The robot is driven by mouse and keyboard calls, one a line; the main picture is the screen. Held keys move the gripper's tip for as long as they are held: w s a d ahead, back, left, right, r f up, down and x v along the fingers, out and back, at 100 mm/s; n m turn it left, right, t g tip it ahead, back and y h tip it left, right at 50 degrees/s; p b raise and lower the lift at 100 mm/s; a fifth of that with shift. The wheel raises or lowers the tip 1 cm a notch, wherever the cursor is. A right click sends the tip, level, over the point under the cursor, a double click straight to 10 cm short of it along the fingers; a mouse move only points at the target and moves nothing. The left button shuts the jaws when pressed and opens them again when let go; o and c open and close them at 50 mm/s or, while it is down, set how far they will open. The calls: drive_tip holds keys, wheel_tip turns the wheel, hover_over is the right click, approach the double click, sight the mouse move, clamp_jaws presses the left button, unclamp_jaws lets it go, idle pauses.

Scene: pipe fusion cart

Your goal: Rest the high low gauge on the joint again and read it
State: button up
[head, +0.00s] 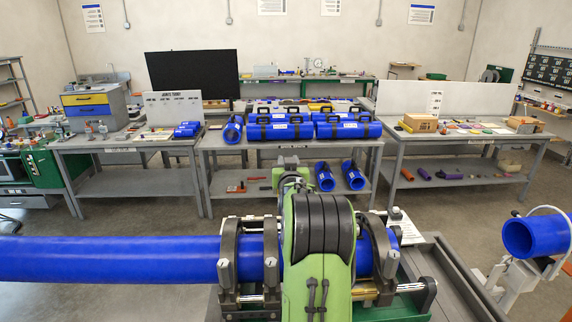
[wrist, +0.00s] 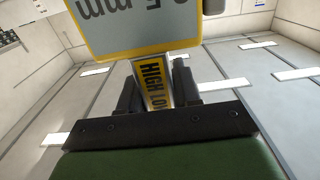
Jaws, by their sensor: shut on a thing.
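The high low gauge (wrist: 155,82) is between the two dark fingers of my gripper (wrist: 157,90), which is shut on its yellow-edged stem marked "HIGH LO". Its grey display plate (wrist: 140,25) shows upside-down figures ending in "5 mm"; the first figure is cut off by the frame. In the head view, a long blue pipe (head: 110,260) comes in from the left and a short blue pipe end (head: 364,256) shows at the right, both in dark clamps (head: 228,255). My green arm covers the joint between them, so contact with the gauge cannot be seen.
Another blue pipe piece (head: 537,236) sits on a white stand at the right. Behind, a middle bench (head: 212,142) holds several blue pipe pieces. A left bench (head: 128,146) and a right bench (head: 460,140) flank it. Grey floor is open between the cart and benches.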

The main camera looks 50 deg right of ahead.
drive_tip(key=shift+s+a+r, duration=0.25)
drive_tip(key=shift+a+r, duration=0.05)
drive_tip(key=shift+r, duration=0.1)
wheel_tip(320, 180, down, 9)
drive_tip(key=b, duration=1.1)
drive_tip(key=shift+w+d+b, duration=0.1)
drive_tip(key=shift+b, duration=0.2)
drive_tip(key=shift+f+b, duration=0.85)
idle(2.7)
drive_tip(key=shift+r+p, duration=1.85)
drive_tip(key=shift+r, duration=1.85)
